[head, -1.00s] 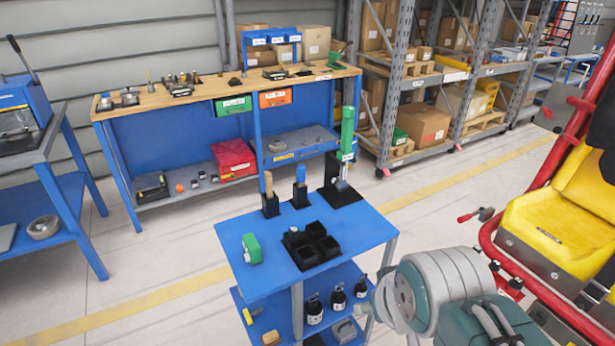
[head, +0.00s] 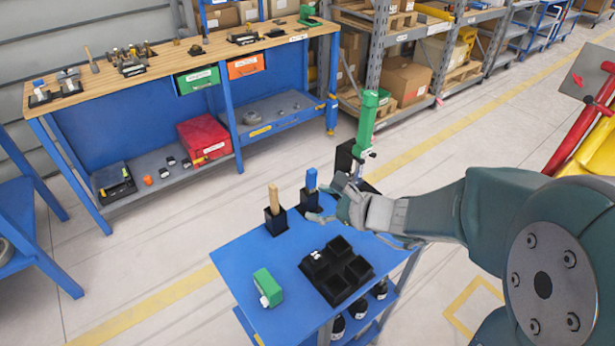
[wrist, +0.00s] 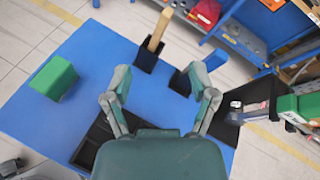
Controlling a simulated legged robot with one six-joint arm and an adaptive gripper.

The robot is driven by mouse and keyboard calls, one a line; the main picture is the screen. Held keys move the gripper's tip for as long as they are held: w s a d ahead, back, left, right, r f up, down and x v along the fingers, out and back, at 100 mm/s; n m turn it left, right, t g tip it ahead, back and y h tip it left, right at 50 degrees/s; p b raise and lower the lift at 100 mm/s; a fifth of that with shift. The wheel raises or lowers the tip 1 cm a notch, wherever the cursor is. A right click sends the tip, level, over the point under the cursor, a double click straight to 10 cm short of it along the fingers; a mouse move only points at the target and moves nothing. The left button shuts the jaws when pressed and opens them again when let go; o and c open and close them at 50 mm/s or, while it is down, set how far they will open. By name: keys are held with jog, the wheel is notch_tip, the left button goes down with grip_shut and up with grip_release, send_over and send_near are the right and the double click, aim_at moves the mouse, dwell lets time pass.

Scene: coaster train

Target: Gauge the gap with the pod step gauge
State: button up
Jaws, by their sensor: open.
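My gripper (head: 326,198) is open and empty above the back of the blue cart top, close to the blue-handled tool (head: 311,180). Its spread fingers also show in the wrist view (wrist: 159,70). A tall green tool (head: 367,120) with a grey metal lower part stands in a black holder behind my gripper. It shows at the right edge of the wrist view (wrist: 292,108). A wooden-handled tool (head: 273,200) stands in a black holder to the left. A green block-like item (head: 268,288) lies at the front left. I cannot tell which is the step gauge.
A black compartment tray (head: 322,262) sits on the blue cart (head: 225,262) below my arm. The red-framed yellow seat (head: 600,150) of the train is at the right edge. A workbench (head: 100,85) and shelving (head: 375,60) stand behind. Floor is clear between.

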aim_at(314, 182)
jog(key=w+f+m+t+h, duration=0.1)
jog(key=w+f+m, duration=0.1)
jog(key=w, duration=0.1)
jog(key=w+d+f+m+t, duration=0.1)
jog(key=w+f+m, duration=0.1)
jog(key=w+m, duration=0.1)
jog(key=w+f+m+t+h, duration=0.1)
jog(key=w+f+m, duration=0.1)
jog(key=w+m, duration=0.1)
jog(key=shift+d+t+h, duration=0.3)
jog(key=shift+d+t, duration=0.1)
jog(key=shift+w+a+f, duration=0.1)
jog(key=shift+w, duration=0.4)
jog(key=shift+w+a+f, duration=0.1)
jog(key=shift+w, duration=0.35)
jog(key=x, duration=0.3)
jog(key=shift+w+a+f, duration=0.1)
jog(key=shift+w+a, duration=0.1)
jog(key=shift+w, duration=0.15)
jog(key=shift+w+a, duration=0.2)
jog(key=shift+a, duration=0.1)
jog(key=shift+d, duration=0.2)
grip_shut()
